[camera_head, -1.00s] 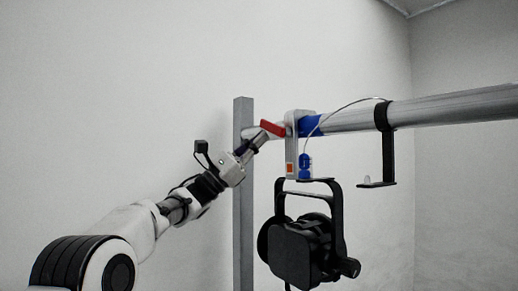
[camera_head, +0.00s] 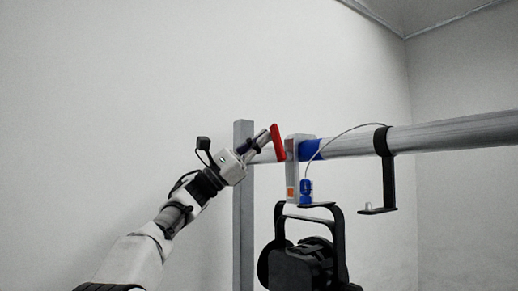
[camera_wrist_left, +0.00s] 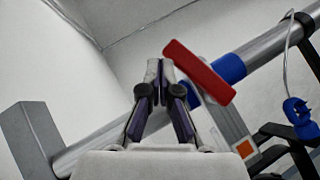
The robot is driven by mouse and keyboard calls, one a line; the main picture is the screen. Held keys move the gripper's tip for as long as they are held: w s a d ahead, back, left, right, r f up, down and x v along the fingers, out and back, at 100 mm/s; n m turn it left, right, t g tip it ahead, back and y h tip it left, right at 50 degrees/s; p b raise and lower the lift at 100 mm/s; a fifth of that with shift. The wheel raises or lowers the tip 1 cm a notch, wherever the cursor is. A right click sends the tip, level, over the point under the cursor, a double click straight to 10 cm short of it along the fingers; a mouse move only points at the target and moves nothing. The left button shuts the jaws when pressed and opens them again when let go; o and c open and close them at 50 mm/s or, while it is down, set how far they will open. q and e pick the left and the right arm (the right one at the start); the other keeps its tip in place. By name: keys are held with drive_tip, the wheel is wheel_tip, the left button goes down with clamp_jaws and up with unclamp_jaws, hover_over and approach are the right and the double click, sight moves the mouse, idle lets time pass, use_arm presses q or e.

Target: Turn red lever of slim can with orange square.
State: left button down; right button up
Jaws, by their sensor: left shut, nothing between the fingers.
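The slim can is a black lamp (camera_head: 302,262) hanging in a black yoke under a pale clamp (camera_head: 292,178). The clamp sits on the horizontal pipe and bears an orange square (camera_head: 290,194), also seen in the left wrist view (camera_wrist_left: 245,149). The red lever (camera_head: 278,143) stands steeply at the clamp's left side; it also shows in the left wrist view (camera_wrist_left: 200,72). My left gripper (camera_head: 270,137) is shut and empty, its tips right beside the lever's upper part. In the left wrist view the closed tips (camera_wrist_left: 160,66) are at the lever's left end; contact is unclear.
The grey pipe (camera_head: 450,132) runs to the right with a blue band (camera_head: 309,149) beside the clamp. A thin cable and a blue connector (camera_head: 306,188) hang there. A black bracket (camera_head: 388,170) hangs further right. A grey post (camera_head: 243,210) stands behind my left arm.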

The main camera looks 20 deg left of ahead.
use_arm(q)
drive_tip(key=shift+s+d+r, duration=0.35)
drive_tip(key=shift+d+r, duration=0.05)
drive_tip(key=shift+r, duration=0.1)
drive_tip(key=shift+s+b, duration=0.1)
drive_tip(key=shift+b, duration=0.2)
